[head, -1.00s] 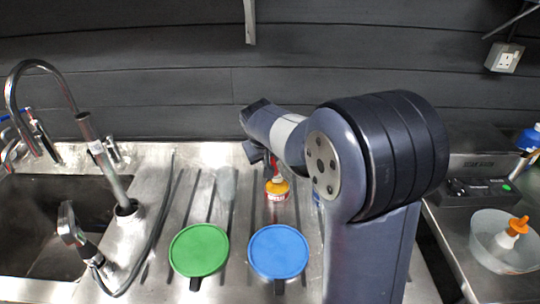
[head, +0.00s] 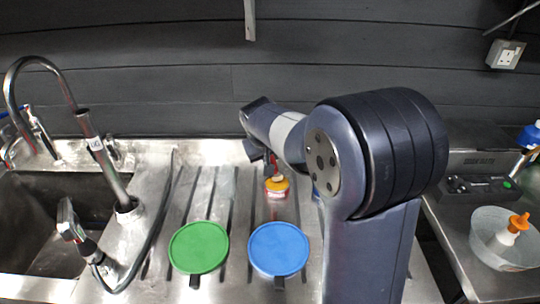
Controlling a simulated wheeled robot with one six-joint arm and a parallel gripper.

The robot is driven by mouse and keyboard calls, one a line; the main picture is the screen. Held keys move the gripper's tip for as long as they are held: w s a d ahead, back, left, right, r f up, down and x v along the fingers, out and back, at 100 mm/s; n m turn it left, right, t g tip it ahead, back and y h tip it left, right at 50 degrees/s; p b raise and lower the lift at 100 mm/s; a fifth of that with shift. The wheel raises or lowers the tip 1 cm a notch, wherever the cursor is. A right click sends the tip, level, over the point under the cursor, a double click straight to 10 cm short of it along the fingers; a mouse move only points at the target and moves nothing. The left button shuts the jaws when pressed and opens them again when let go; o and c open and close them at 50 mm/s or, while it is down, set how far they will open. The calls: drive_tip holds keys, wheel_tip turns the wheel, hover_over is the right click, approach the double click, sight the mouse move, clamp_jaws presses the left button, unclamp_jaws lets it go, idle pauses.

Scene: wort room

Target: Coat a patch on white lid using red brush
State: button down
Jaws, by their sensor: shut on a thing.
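My gripper (head: 269,157) is small in the head view and partly hidden by my own arm. It is shut on the red brush (head: 274,167), of which only a short red piece shows. The brush is above a small yellow pot with a red and white band (head: 276,187) on the drainer. I cannot tell whether the brush tip is inside the pot or just over it. A green round lid (head: 198,247) and a blue round lid (head: 278,248) lie side by side in front. I see no white lid; my arm hides the drainer to the right.
A sink (head: 40,215) with a tall tap (head: 103,160) and a hose is at the left. At the right, a side counter holds a translucent bowl (head: 482,248) with an orange-topped bottle (head: 515,228) in it. The drainer's ribbed middle is mostly clear.

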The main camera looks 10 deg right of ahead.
drive_tip(key=shift+f+b, duration=0.35)
drive_tip(key=shift+f, duration=0.15)
idle(1.2)
drive_tip(key=shift+r, duration=0.15)
drive_tip(key=shift+r+p, duration=2.7)
drive_tip(key=shift+r, duration=0.75)
drive_tip(key=shift+s+f, duration=0.1)
